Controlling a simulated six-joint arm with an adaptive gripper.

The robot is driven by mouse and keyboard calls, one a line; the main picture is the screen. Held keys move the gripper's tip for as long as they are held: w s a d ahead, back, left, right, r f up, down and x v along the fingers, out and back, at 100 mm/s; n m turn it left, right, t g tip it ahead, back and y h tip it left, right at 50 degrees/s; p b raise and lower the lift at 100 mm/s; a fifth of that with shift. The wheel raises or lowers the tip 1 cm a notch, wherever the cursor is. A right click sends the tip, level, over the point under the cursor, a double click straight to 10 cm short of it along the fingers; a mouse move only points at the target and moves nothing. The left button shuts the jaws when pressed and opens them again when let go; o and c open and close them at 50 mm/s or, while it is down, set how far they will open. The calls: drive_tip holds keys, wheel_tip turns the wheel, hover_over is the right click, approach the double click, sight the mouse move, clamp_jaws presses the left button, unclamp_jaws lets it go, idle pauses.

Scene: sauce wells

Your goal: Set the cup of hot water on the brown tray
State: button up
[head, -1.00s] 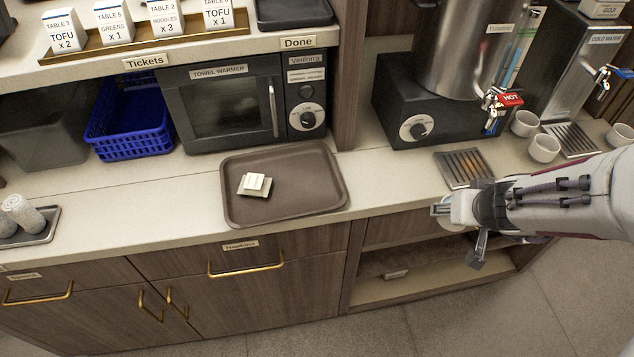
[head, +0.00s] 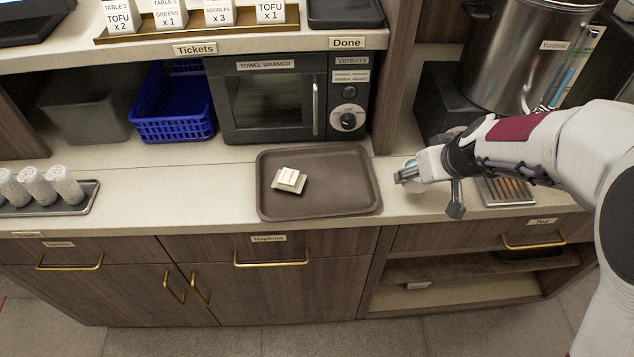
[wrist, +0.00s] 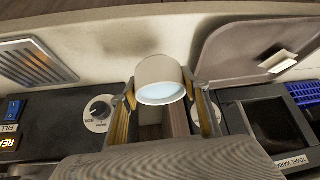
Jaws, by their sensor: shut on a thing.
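The white cup (wrist: 158,72) is between the fingers of my gripper (wrist: 160,92) in the wrist view, with pale blue water showing at its mouth. My gripper (head: 408,172) is shut on the cup and is just right of the brown tray in the head view, where the cup is mostly hidden by the fingers. The brown tray (head: 340,190) lies on the counter, with a small stack of white packets (head: 290,179) on its left part. The tray also shows at the upper right of the wrist view (wrist: 232,48). The tray's right half is bare.
The towel warmer (head: 275,105) stands behind the tray. A wooden upright (head: 398,75) stands behind the gripper. A slatted drip grate (head: 505,191) is to the right, below the steel urn (head: 520,60). A tray of rolled towels (head: 85,203) is at far left.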

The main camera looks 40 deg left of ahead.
drive_tip(key=s+a+r+n+g+y, duration=0.1)
drive_tip(key=s+a+r+n+g, duration=0.2)
drive_tip(key=a, duration=0.8)
wheel_tip(320, 180, up, 4)
drive_tip(key=n+g, duration=0.1)
drive_tip(key=n, duration=0.4)
hover_over(331, 176)
drive_tip(key=w+d, duration=0.1)
drive_tip(key=d, duration=0.1)
drive_tip(key=shift+s+d+f+g, duration=0.1)
drive_tip(key=shift+s+d+g, duration=0.2)
drive_tip(key=shift+s+d, duration=0.05)
drive_tip(key=shift+f, duration=0.15)
drive_tip(key=shift+f, duration=2.4)
drive_tip(key=shift+f, duration=0.1)
drive_tip(key=shift+f, duration=2.4)
drive_tip(key=shift+f, duration=0.15)
